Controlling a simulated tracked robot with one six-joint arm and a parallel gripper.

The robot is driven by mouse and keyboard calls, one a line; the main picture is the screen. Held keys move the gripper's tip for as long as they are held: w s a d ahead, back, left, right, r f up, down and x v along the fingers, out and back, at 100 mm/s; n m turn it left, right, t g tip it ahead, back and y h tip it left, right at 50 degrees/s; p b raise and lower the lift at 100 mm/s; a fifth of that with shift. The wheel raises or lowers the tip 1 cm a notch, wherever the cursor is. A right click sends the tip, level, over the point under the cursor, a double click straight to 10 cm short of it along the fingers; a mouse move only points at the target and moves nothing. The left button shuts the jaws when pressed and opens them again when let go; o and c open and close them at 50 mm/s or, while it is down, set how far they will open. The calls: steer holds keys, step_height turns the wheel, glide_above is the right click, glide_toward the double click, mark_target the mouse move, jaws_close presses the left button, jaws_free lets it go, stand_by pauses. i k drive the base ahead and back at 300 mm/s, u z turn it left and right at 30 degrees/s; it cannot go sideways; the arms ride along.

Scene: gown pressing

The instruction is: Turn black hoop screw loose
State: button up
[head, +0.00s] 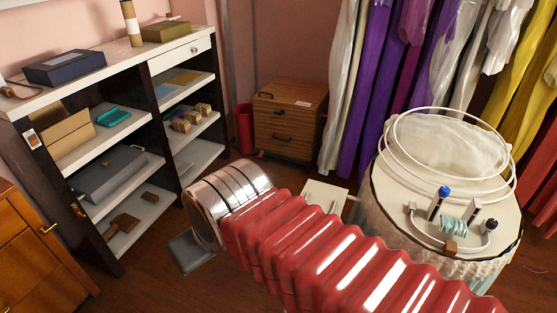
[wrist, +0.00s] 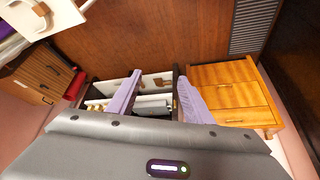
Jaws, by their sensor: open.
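A round stand (head: 384,200) with a pale top is at the right of the head view. Two thin white hoops (head: 513,185) stand around a pale gathered cloth (head: 450,150) on it. A small black knob (head: 491,225), likely the black hoop screw, sits near its front right edge. A blue-topped piece (head: 442,192) stands to its left, with a coil of pale thread (head: 454,230) between. My gripper (wrist: 158,88) shows in the wrist view with two lilac fingers apart and nothing between them. It is turned towards the shelves and floor, away from the stand. No hoop screw is identifiable in the wrist view.
A shelf unit (head: 130,150) with boxes stands at the left. A wooden drawer cabinet (head: 287,118) and a red bin (head: 245,128) are at the back. Hanging gowns (head: 375,90) line the back right, behind the stand. Wooden floor (head: 130,285) is clear at the front left.

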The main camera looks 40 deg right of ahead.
mark_target(492, 224)
steer(key=z, duration=3.05)
steer(key=k, duration=0.4)
steer(key=z, duration=0.1)
steer(key=i, duration=0.15)
steer(key=z, duration=0.05)
